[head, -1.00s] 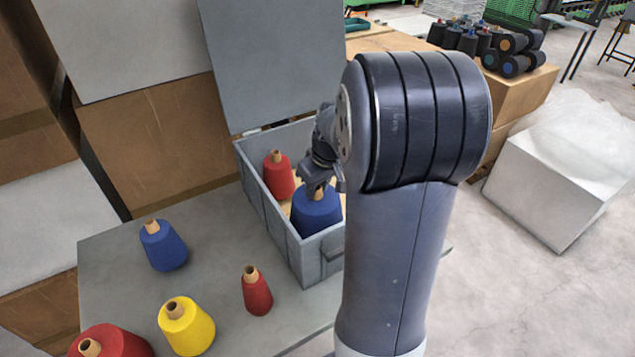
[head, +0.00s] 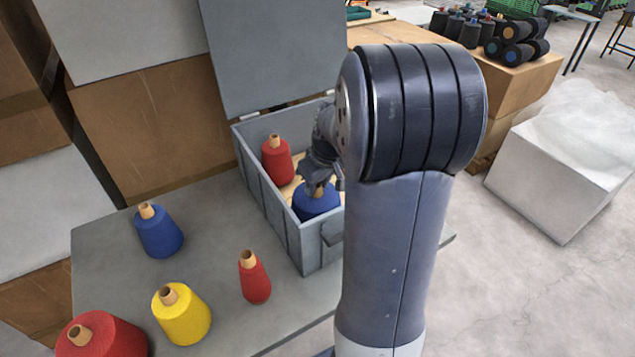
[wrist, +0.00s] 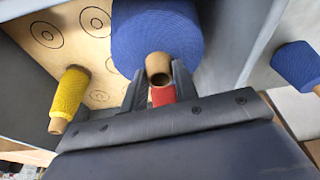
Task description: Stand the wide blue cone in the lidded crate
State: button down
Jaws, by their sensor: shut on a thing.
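The wide blue cone (head: 317,204) is inside the grey crate (head: 272,205), near its front end, and looks upright. The near wall hides its base, so I cannot tell whether it touches the floor. My gripper (head: 320,188) is shut on the brown tube tip at its top. In the wrist view the fingers (wrist: 160,85) flank that tip, with the blue cone (wrist: 155,35) beyond. The crate's grey lid (head: 272,55) stands open at the back. The crate floor (wrist: 50,30) is a pale board with ringed marks.
A red cone (head: 278,162) stands in the crate, behind left of the blue one. A yellow cone (wrist: 68,92) shows on the board in the wrist view. On the table (head: 215,215) stand a smaller blue cone (head: 158,232), a yellow (head: 181,316), a slim red (head: 254,280) and a wide red cone (head: 105,338).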

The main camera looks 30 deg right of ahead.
jog(key=shift+f+b, duration=0.3)
jog(key=shift+b, duration=0.05)
jog(key=c, duration=1.5)
grip_release()
jog(key=o, duration=0.5)
jog(key=shift+c, duration=0.2)
jog(key=shift+f, duration=0.1)
jog(key=v, duration=1.1)
jog(key=shift+p, duration=0.3)
